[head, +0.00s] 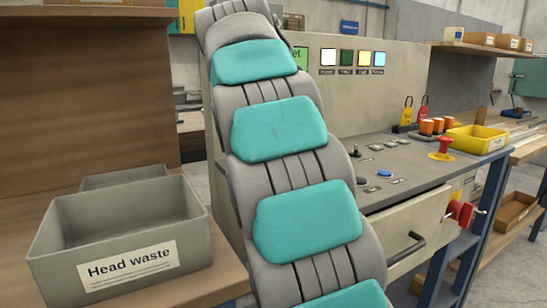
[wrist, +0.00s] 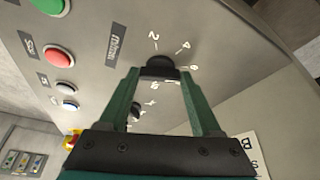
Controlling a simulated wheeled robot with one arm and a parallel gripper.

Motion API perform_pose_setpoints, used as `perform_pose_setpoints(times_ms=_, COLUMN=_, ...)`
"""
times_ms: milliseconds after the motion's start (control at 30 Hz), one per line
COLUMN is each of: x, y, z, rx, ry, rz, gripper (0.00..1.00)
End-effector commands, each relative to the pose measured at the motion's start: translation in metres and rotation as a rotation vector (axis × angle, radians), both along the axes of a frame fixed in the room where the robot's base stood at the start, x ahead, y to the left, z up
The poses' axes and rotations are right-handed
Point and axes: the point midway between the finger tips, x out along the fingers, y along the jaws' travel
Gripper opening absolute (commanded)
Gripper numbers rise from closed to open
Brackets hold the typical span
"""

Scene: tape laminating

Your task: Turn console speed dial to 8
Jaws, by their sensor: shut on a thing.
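In the wrist view a black round dial (wrist: 160,66) sits on the grey console panel, with white numbers around it. The 2 and 4 read clearly above it; the marks to its right and below are small and partly unclear. My gripper (wrist: 160,74) has its two green fingers on either side of the dial, shut on it. I cannot make out the dial's pointer, so its setting cannot be read. In the head view my arm covers the middle, and the gripper and dial are hidden behind it.
Beside the dial are green, red (wrist: 58,56) and white buttons and a second, smaller black knob (wrist: 135,112). In the head view a grey "Head waste" bin (head: 75,225) stands at left. The console desk carries a red-topped button (head: 445,145) and a yellow tray (head: 476,140).

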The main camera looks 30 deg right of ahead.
Motion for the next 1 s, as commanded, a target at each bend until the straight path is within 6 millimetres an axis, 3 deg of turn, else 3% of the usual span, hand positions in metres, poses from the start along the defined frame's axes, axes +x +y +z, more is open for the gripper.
perform_pose_setpoints(times_ms=200, x=0.000, y=0.000, z=0.001, rx=-0.001, ry=-0.003, rz=0.001, gripper=0.09)
perform_pose_setpoints(times_ms=233, x=0.000, y=0.000, z=0.001, rx=-0.001, ry=-0.003, rz=0.001, gripper=0.68)
perform_pose_setpoints(times_ms=467, x=0.000, y=0.000, z=0.001, rx=0.000, ry=-0.002, rz=0.002, gripper=0.94)
perform_pose_setpoints(times_ms=767, x=-0.001, y=0.000, z=0.001, rx=0.000, ry=0.000, rz=0.001, gripper=0.95)
perform_pose_setpoints(times_ms=1000, x=-0.013, y=-0.003, z=0.019, rx=0.000, ry=-0.003, rz=0.003, gripper=0.95)
